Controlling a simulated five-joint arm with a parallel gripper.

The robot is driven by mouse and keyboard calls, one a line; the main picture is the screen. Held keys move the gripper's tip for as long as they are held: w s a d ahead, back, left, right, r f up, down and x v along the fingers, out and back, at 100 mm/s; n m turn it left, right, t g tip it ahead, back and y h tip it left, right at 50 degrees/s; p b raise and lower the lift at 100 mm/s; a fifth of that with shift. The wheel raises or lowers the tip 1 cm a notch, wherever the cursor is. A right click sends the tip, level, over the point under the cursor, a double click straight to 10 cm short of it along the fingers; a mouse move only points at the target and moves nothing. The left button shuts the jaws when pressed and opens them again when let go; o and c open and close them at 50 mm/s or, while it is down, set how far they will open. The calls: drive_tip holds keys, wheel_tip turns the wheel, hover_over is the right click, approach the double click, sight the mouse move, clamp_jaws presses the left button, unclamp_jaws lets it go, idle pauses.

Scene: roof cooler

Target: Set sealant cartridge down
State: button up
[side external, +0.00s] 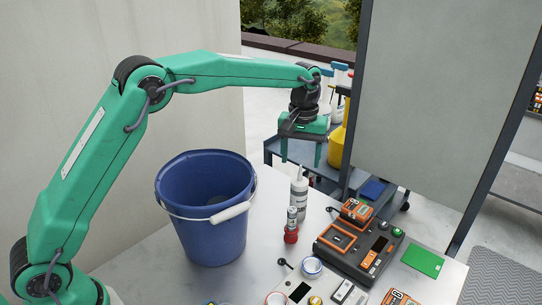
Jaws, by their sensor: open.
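The sealant cartridge (299,193), a white tube with a pointed nozzle, stands upright near the table's (150,268) back edge, to the right of the blue bucket. Its lower part is partly hidden by a small grey and red item in front of it. My green gripper (301,160) is open and empty, pointing down just above the cartridge's nozzle. The gripper appears clear of the cartridge, though the exact gap in depth cannot be told.
A blue bucket (205,225) with a white handle grip stands left of the cartridge. The grey and red item (291,227) is close in front. An orange and black charger (352,248), a green card (423,261) and tape rolls (312,266) crowd the right and front. A cart stands behind.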

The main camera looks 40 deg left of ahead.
drive_tip(key=shift+r, duration=0.4)
idle(0.3)
drive_tip(key=shift+s+a+r, duration=0.1)
drive_tip(key=shift+s+r, duration=0.1)
drive_tip(key=s+a+r+m+t, duration=0.1)
drive_tip(key=s+a+r, duration=0.2)
drive_tip(key=s+r, duration=0.35)
drive_tip(key=s+a+r+m+t, duration=0.1)
drive_tip(key=s+a+r+t, duration=0.2)
drive_tip(key=s, duration=0.6)
drive_tip(key=s+a+f+m, duration=0.1)
drive_tip(key=s, duration=0.4)
drive_tip(key=s+a+f+m+t, duration=0.1)
drive_tip(key=s, duration=0.5)
drive_tip(key=s+a+f+m, duration=0.1)
drive_tip(key=s, duration=0.5)
drive_tip(key=shift+s+a+t, duration=0.2)
drive_tip(key=shift+a+t, duration=0.1)
drive_tip(key=shift+o, duration=0.3)
drive_tip(key=shift+s+f, duration=0.3)
drive_tip(key=shift+s, duration=0.05)
drive_tip(key=shift+o, duration=0.2)
